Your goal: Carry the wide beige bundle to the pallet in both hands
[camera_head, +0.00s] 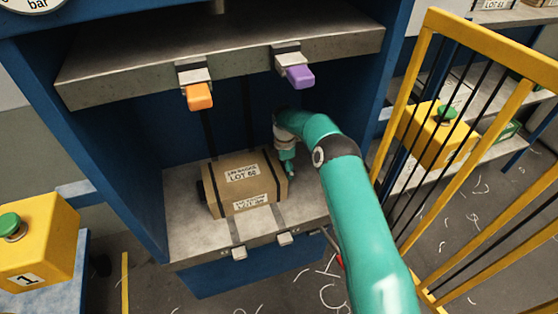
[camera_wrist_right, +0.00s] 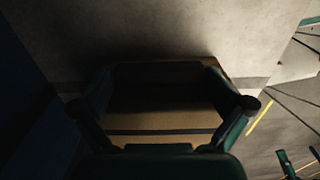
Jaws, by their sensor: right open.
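The wide beige bundle (camera_head: 244,184) is a box-shaped pack with white labels reading LOT. It lies on the grey lower plate (camera_head: 185,240) inside the blue press. My right gripper (camera_head: 290,168) is at the bundle's right end, partly hidden by its own arm. In the right wrist view the gripper (camera_wrist_right: 168,95) is open, with a finger on either side of the beige bundle (camera_wrist_right: 160,118); contact is unclear in the shade. A small dark part sits at the bundle's left end; I cannot tell what it is. My left gripper and the pallet are not in view.
The grey upper plate (camera_head: 130,75) overhangs the bundle, with an orange tab (camera_head: 199,97) and a purple tab (camera_head: 298,77). Blue walls flank the opening. A yellow barred gate (camera_head: 408,75) stands right; a yellow button box (camera_head: 40,240) stands left. Scraps litter the floor.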

